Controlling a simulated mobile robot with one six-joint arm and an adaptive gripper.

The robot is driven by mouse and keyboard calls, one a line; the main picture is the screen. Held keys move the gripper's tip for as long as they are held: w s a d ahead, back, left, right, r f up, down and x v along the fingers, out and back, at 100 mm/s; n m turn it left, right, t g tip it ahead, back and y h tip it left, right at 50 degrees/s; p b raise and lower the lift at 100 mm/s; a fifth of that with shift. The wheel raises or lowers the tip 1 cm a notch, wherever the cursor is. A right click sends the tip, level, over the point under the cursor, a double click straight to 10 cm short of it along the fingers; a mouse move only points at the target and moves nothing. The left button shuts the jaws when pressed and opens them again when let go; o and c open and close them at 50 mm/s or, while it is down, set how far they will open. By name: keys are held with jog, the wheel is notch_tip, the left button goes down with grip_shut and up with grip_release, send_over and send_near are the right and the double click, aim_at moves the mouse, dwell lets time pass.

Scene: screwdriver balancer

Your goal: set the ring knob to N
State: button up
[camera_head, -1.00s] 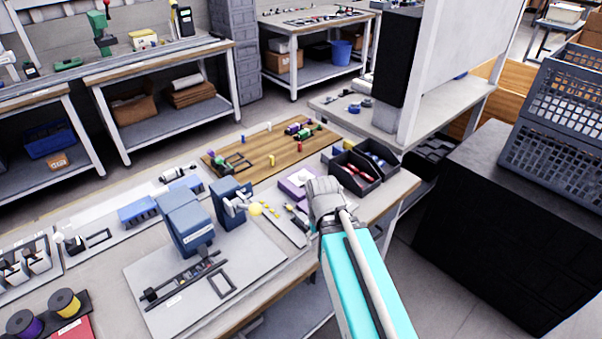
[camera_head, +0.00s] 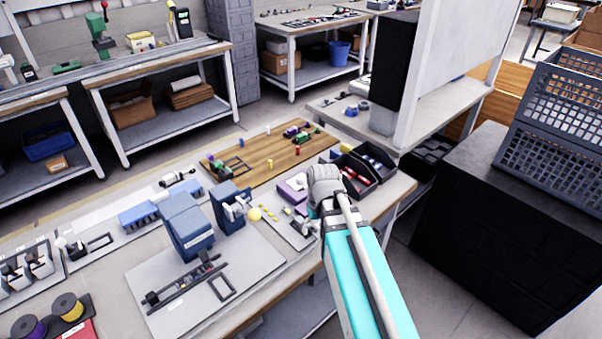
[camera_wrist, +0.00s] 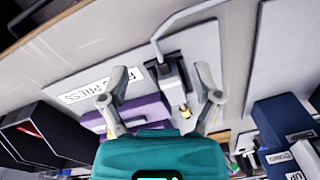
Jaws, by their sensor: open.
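My gripper (camera_wrist: 160,98) is open in the wrist view, its two fingers spread apart with nothing held. Between and beyond the fingertips is a small dark box (camera_wrist: 168,72) with a grey rod and a small yellowish tip, on a grey plate (camera_wrist: 200,45). A purple block (camera_wrist: 140,110) is partly behind the left finger. I cannot make out a ring knob or an N mark.
Black bins (camera_head: 354,175) with red items sit close to the arm on the right. A wooden board (camera_head: 262,163) lies behind.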

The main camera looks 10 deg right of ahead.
aim_at(301, 176)
jog(key=w+d+r+n+y+p, duration=0.1)
jog(key=w+r+n+p, duration=0.4)
jog(key=w, duration=0.5)
jog(key=w+d+r+n+t+y+p, duration=0.1)
jog(key=w+d+r+n+p, duration=0.3)
jog(key=w+r, duration=0.4)
jog(key=w+n+y+p, duration=0.1)
jog(key=w+n, duration=0.1)
jog(key=w, duration=0.1)
jog(key=shift+d+n+y+p, duration=0.2)
jog(key=shift+n+y+p, duration=0.1)
jog(key=shift+p, duration=0.1)
jog(key=b+x, duration=1.2)
jog(key=x, duration=0.1)
jog(key=shift+w+a+f+b, duration=0.1)
jog(key=shift+a+f+b, duration=0.05)
jog(key=shift+f+b, duration=0.15)
